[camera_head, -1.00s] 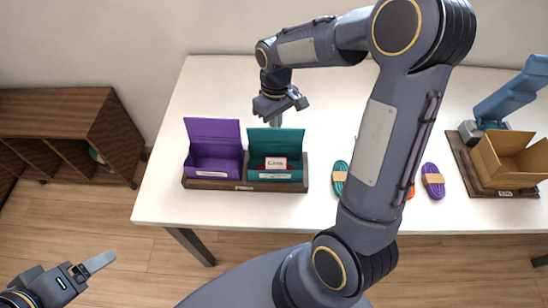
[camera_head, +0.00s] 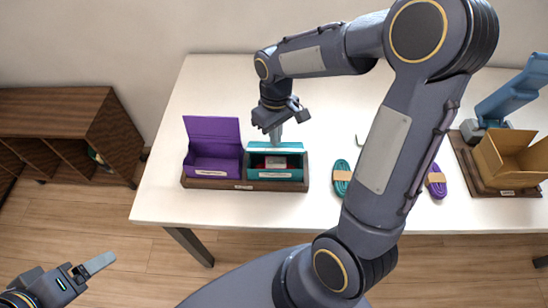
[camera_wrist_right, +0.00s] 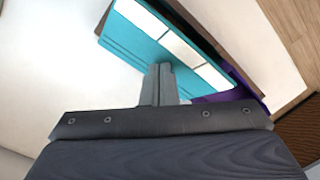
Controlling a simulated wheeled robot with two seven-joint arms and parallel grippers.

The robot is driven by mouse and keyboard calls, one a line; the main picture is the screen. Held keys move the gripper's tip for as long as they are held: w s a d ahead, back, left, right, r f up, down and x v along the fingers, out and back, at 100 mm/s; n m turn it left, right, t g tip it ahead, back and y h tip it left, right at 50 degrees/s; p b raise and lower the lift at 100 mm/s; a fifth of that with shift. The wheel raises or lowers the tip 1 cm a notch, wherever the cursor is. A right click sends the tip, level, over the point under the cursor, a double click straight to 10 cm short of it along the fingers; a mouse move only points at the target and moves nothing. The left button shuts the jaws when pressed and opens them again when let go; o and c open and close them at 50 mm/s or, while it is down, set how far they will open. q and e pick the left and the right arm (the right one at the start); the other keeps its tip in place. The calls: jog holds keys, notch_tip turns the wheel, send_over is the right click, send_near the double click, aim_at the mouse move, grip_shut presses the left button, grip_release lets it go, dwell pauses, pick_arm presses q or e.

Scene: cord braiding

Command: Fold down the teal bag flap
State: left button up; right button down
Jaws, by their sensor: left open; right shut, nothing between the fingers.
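The teal bag (camera_head: 276,174) sits in the right place of a wooden holder (camera_head: 225,185), with a card partly visible inside it. Its teal flap (camera_head: 284,145) is tipped forward over the bag's back part, not upright. The flap also shows as a teal panel in the right wrist view (camera_wrist_right: 140,38). My right gripper (camera_head: 275,138) is shut and empty, its fingertips at the back of the flap. In the right wrist view its shut fingers (camera_wrist_right: 162,72) reach the teal panel's edge. My left gripper (camera_head: 98,263) is off the table at the lower left.
A purple bag (camera_head: 214,150) with its flap upright stands left of the teal bag. Cord bundles, teal (camera_head: 341,178) and purple (camera_head: 436,182), lie to the right. A wooden shelf (camera_head: 75,130) is left of the table.

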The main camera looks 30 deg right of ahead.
jog(key=shift+s+a+f, duration=0.1)
jog(key=shift+s+a, duration=0.05)
jog(key=shift+s, duration=0.05)
jog(key=shift+s+a+f+b, duration=0.2)
jog(key=shift+s+f+b, duration=0.15)
jog(key=shift+f+b, duration=0.15)
jog(key=shift+s+a+f, duration=0.2)
jog(key=shift+s+f, duration=0.05)
jog(key=shift+s, duration=0.1)
jog(key=shift+f+b, duration=0.15)
jog(key=shift+b, duration=0.2)
